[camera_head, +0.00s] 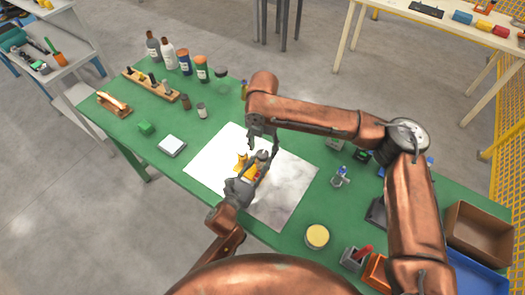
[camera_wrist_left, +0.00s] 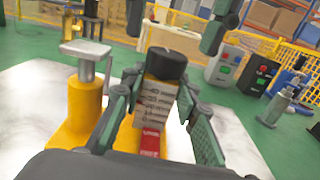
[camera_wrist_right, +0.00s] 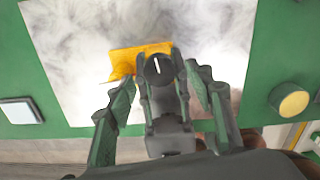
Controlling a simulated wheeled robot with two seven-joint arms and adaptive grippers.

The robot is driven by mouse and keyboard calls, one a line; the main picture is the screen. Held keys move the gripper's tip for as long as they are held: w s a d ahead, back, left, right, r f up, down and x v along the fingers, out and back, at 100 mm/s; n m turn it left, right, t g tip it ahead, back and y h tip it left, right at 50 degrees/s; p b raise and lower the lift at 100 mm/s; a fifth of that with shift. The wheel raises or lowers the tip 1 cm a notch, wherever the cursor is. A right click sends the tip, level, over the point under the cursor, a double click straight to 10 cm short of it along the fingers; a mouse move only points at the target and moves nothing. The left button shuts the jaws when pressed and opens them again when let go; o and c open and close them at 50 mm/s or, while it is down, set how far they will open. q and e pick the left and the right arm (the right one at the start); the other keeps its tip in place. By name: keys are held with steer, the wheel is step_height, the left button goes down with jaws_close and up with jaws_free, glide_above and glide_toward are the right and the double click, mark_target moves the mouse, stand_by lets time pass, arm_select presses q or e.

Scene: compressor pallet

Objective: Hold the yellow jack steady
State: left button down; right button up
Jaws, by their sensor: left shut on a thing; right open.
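The yellow jack (camera_head: 242,162) stands on the pale metal plate, partly hidden by my grippers. In the left wrist view, its yellow body (camera_wrist_left: 75,132) carries a grey post with a flat top, beside a block with printed scale lines (camera_wrist_left: 157,100), a red label and a black round knob (camera_wrist_left: 166,64). My left gripper (camera_wrist_left: 155,112) is shut on this block, one finger on each side. My right gripper (camera_head: 264,150) is open above the jack. In the right wrist view its fingers (camera_wrist_right: 160,105) are spread on either side of the knob (camera_wrist_right: 159,69), apart from it.
The metal plate (camera_head: 205,172) lies on the green table (camera_head: 140,165). Bottles (camera_head: 168,55) and a wooden rack stand at the back left. A yellow-topped round tin (camera_head: 317,236) sits at the front, and a brown bin (camera_head: 480,235) at the right. The plate's left side is clear.

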mark_target(263, 155)
steer(key=shift+f, duration=1.2)
arm_select(q)
steer(key=shift+f, duration=0.1)
arm_select(e)
steer(key=shift+c, duration=0.3)
steer(key=c, duration=1.1)
steer(key=shift+m, duration=0.3)
steer(key=m, duration=0.4)
steer(key=shift+m, duration=0.3)
steer(key=m, duration=1.3)
steer(key=shift+m, duration=0.4)
